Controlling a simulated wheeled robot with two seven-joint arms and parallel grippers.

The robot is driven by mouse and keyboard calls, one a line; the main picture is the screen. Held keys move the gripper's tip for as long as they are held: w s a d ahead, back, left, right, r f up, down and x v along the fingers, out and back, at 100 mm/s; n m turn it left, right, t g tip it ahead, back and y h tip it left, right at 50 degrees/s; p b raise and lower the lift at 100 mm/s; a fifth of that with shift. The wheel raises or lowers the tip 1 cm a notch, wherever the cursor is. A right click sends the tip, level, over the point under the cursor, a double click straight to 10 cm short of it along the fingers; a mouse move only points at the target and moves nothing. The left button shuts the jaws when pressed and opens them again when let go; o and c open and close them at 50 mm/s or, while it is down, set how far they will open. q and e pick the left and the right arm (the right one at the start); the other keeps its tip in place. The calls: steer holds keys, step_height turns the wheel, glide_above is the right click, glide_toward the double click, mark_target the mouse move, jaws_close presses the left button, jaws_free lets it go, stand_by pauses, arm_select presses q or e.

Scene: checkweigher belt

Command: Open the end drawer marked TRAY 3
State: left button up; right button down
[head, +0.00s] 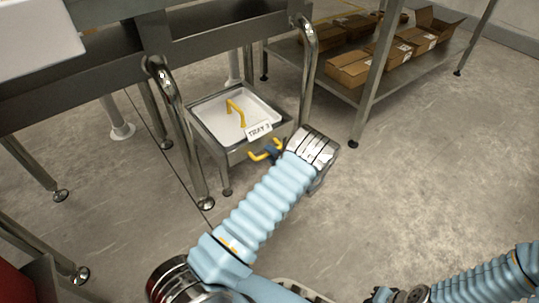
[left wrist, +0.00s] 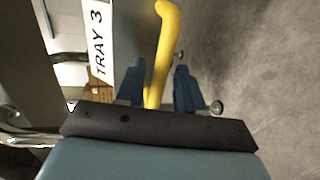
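The end drawer unit (head: 205,137) stands under the metal frame, with the label TRAY 3 (head: 259,130) at its front edge. The label also shows in the left wrist view (left wrist: 97,40). A yellow bar handle (head: 257,156) is on its front, partly hidden by my left gripper (head: 272,151). In the left wrist view, the yellow handle (left wrist: 165,40) runs between the two blue fingers of my left gripper (left wrist: 159,88). The fingers are apart, with a gap visible beside the handle. My right gripper is not clearly in view.
Curved metal rails (head: 178,125) and (head: 308,70) flank the unit. A shelf with cardboard boxes (head: 350,68) is at the back right. The floor to the right is clear.

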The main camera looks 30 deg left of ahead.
arm_select(q)
steer(key=shift+w+a+f, duration=0.15)
steer(key=shift+w+a, duration=0.1)
steer(key=shift+a, duration=0.4)
jaws_close()
steer(key=f+v, duration=0.2)
steer(key=v, duration=1)
steer(key=d+f+b+v, duration=0.1)
steer(key=f+v, duration=0.2)
steer(key=v, duration=1)
steer(key=f+v, duration=0.2)
steer(key=v, duration=1)
steer(key=shift+s+d+f, duration=0.4)
steer(key=shift+s+d, duration=0.05)
steer(key=shift+d, duration=0.1)
